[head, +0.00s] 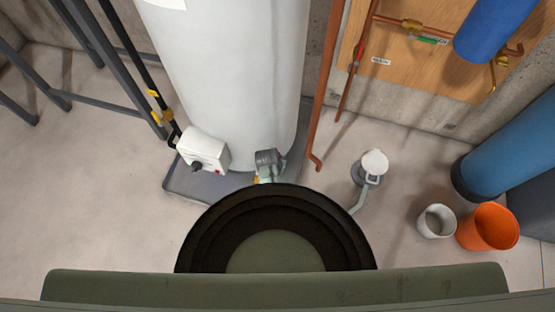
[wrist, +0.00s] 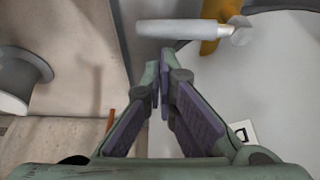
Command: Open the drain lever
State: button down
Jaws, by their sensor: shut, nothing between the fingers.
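The drain lever (wrist: 180,28) is a pale grey bar lying crosswise near the top of the wrist view. Its right end joins a yellow brass valve (wrist: 222,22) beside the white tank. My gripper (wrist: 160,80) is shut and empty, with its fingertips together below the lever in the picture. A gap shows between fingertips and lever; I cannot tell the depth. In the head view, the white tank (head: 225,75) stands on a grey base, and a bit of yellow (head: 256,180) shows at its foot. My arm and hand hide the lever there.
A white control box (head: 204,151) sits on the tank's lower left. A copper pipe (head: 318,100) runs down right of the tank. A white-topped fixture (head: 373,165), a grey bucket (head: 437,221) and an orange bucket (head: 488,226) stand to the right. The floor at left is mostly clear.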

jog(key=shift+s+a+m+h+p, duration=0.1)
jog(key=shift+s+m+h+p, duration=0.25)
jog(key=shift+s+m, duration=0.5)
dwell(0.5)
jog(key=s+m, duration=0.1)
jog(key=m, duration=0.2)
jog(key=shift+s+a+g+h+p, duration=0.2)
jog(key=shift+s+g+h+p, duration=0.15)
jog(key=shift+g+p, duration=0.05)
jog(key=s+a+m+g+h+b, duration=0.1)
jog(key=s+a+m+g, duration=0.2)
jog(key=a+m, duration=0.3)
jog(key=shift+s+a+m, duration=0.25)
jog(key=shift+s+m, duration=0.55)
jog(key=shift+m, duration=1.55)
jog(key=shift+a, duration=0.1)
